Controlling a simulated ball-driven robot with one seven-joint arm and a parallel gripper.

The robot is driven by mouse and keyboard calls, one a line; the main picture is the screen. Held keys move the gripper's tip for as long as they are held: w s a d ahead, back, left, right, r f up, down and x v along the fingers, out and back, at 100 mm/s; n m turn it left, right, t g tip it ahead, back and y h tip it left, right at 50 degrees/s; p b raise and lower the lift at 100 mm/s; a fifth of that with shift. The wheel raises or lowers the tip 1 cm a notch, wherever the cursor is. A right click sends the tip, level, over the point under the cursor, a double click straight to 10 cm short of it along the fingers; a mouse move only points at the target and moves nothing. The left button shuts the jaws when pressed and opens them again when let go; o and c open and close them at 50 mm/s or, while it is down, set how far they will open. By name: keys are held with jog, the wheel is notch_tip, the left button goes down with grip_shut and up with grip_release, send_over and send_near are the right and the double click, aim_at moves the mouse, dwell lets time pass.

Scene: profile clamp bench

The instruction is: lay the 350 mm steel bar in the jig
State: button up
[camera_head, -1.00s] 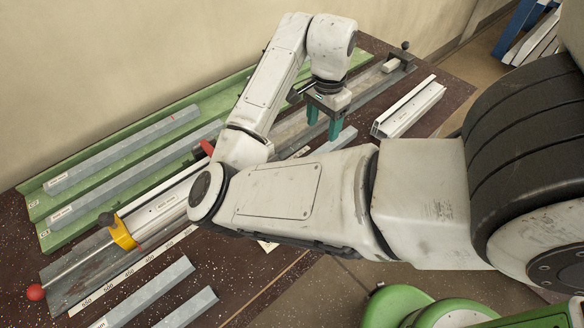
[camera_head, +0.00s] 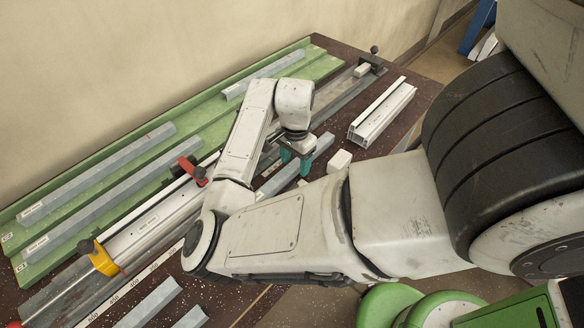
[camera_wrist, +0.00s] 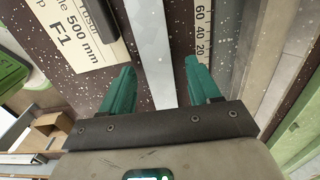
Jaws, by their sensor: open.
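My gripper (camera_head: 298,158) is open, with green fingers pointing down over a grey metal bar (camera_head: 318,150) on the dark bench. In the wrist view the bar (camera_wrist: 150,45) runs lengthwise between my gripper's spread fingers (camera_wrist: 160,80), apart from both. Its length label is not visible. The jig is a long pale metal channel (camera_head: 157,218) with a yellow clamp (camera_head: 103,260) and a red clamp (camera_head: 192,170). My forearm hides part of the jig and the bar.
A green rack (camera_head: 72,178) along the wall holds several grey bars. A white slotted profile (camera_head: 383,113) and a white block (camera_head: 340,161) are right of my gripper. A scale strip (camera_head: 135,292) and two more grey bars (camera_head: 150,303) lie at front left. A paper label (camera_wrist: 80,35) shows beside the bar.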

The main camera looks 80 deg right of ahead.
grip_shut()
dwell(0.6)
